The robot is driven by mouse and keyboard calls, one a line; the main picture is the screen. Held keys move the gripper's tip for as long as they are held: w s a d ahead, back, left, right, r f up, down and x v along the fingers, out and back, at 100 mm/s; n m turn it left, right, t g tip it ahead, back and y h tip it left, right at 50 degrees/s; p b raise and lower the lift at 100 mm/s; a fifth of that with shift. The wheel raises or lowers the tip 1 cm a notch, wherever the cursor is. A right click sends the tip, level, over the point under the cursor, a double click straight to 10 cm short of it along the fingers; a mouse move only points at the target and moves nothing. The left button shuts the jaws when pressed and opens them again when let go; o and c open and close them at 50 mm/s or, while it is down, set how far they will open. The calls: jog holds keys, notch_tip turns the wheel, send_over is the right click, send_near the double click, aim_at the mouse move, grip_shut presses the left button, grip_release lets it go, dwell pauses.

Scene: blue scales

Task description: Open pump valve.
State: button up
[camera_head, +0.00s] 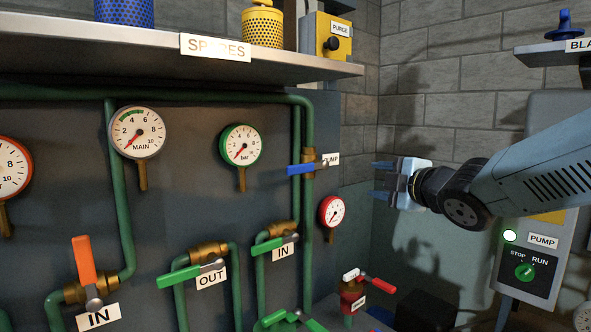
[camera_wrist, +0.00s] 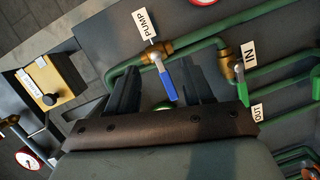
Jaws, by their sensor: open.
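The pump valve's blue lever (camera_head: 300,169) lies level across its upright green pipe, pointing left from a brass body (camera_head: 308,156). A PUMP label (camera_head: 331,159) sits at its right. My gripper (camera_head: 381,179) is open and empty, to the right of the valve and apart from it, with its fingers pointing left. In the wrist view, the blue lever (camera_wrist: 167,82) shows between the two dark fingers of my gripper (camera_wrist: 157,72), beyond their tips. The PUMP label (camera_wrist: 145,24) shows above it there.
A green IN lever (camera_head: 276,246), a green OUT lever (camera_head: 192,276) and an orange lever (camera_head: 84,260) are on lower pipes. A red-rimmed gauge (camera_head: 332,212) hangs below the pump valve. A shelf (camera_head: 120,58) juts out above. A PUMP switch box (camera_head: 525,265) is at right.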

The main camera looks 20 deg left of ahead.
aim_at(303, 170)
jog(key=s+a+n+g+y, duration=0.35)
jog(key=a+n, duration=0.25)
jog(key=a, duration=0.2)
jog(key=shift+y, duration=0.25)
jog(key=x, duration=1.4)
jog(key=shift+w+r, duration=0.1)
jog(key=shift+r, duration=0.15)
jog(key=shift+c, duration=0.5)
grip_shut()
